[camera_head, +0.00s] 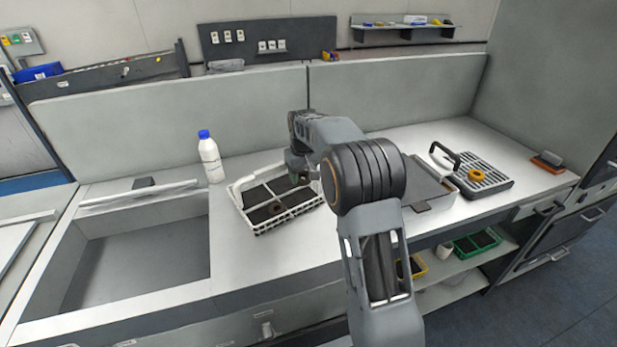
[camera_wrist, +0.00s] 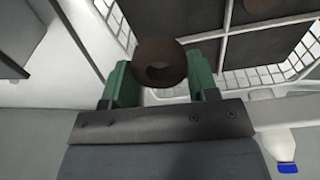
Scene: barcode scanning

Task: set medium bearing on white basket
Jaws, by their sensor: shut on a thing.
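My gripper (camera_wrist: 161,82) has green fingers shut on a brown ring-shaped bearing (camera_wrist: 160,47). In the wrist view the bearing is in front of the white basket (camera_wrist: 118,28). In the head view the basket (camera_head: 291,214) stands on the worktop, with dark-floored compartments split by white dividers. My gripper (camera_head: 297,165) is over its back right part there, partly hidden by my arm, and the held bearing cannot be made out. Another brown ring (camera_head: 276,208) lies in a front compartment of the basket.
A white bottle with a blue cap (camera_head: 210,160) stands behind the basket to the left. A sink-like recess (camera_head: 140,255) lies further left. A grey flat-topped device (camera_head: 428,185) and a black slotted rack (camera_head: 490,184) with an orange ring (camera_head: 476,178) are at the right.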

